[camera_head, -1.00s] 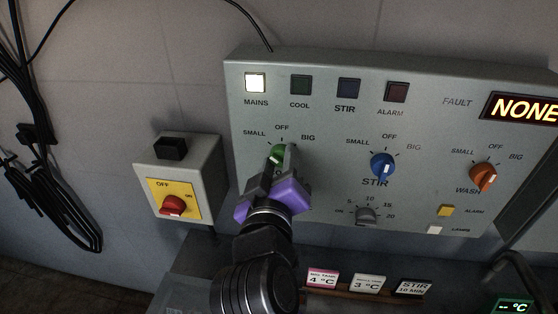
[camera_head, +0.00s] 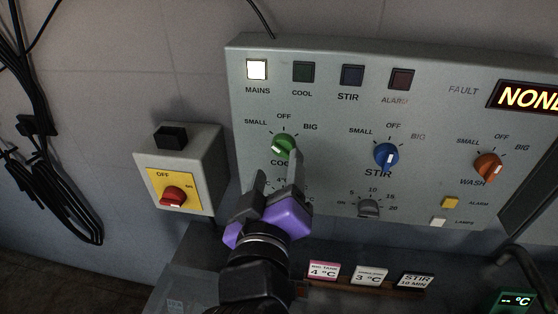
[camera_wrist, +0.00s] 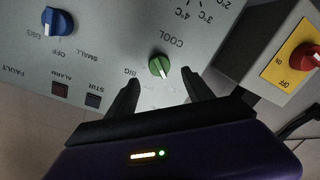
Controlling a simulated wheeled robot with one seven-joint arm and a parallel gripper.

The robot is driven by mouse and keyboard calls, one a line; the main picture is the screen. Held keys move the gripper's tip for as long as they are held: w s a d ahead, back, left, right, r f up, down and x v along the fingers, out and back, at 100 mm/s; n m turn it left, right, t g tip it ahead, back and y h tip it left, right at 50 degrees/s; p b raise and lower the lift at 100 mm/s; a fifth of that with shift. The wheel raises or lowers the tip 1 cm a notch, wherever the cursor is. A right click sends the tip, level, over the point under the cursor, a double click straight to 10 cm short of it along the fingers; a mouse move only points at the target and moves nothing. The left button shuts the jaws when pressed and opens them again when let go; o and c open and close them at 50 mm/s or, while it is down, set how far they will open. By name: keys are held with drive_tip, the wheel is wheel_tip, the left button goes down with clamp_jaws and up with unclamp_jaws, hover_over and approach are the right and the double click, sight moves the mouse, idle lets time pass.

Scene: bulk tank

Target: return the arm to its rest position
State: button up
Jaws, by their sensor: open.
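My gripper (camera_head: 276,182) is open and empty, with purple sides and dark fingers. In the head view it stands in front of the control panel (camera_head: 330,115), just below the green COOL knob (camera_head: 284,145). In the wrist view, the green knob (camera_wrist: 159,66) shows beyond and between the two spread fingers (camera_wrist: 160,92), apart from them. In the head view the gripper covers part of the temperature scale below COOL. My arm comes up from the bottom of the picture.
A blue STIR knob (camera_head: 386,156) and an orange WASH knob (camera_head: 488,167) are on the panel to the right. Small cards (camera_head: 369,274) stand on a ledge below. Black cables (camera_head: 35,125) hang at far left.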

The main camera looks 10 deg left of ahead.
drive_tip(key=shift+s, duration=0.9)
drive_tip(key=shift+r, duration=0.1)
drive_tip(key=s+a+r+n+t+y, duration=0.1)
drive_tip(key=a+r+y, duration=0.2)
drive_tip(key=a+y, duration=0.1)
drive_tip(key=s+d+f+m+g+h, duration=0.1)
drive_tip(key=s+d+f+m, duration=0.2)
drive_tip(key=s+d+f, duration=0.4)
drive_tip(key=s+d+f+m+g+h, duration=0.1)
drive_tip(key=s+d+f+m+h, duration=0.1)
drive_tip(key=s+d+f, duration=0.6)
drive_tip(key=s+d+f+m+g+h, duration=0.1)
drive_tip(key=s+d+f+m, duration=0.2)
drive_tip(key=s+d+f, duration=0.5)
drive_tip(key=s+d, duration=0.6)
drive_tip(key=s, duration=0.2)
drive_tip(key=shift+s+m+g, duration=0.3)
drive_tip(key=shift+m, duration=0.1)
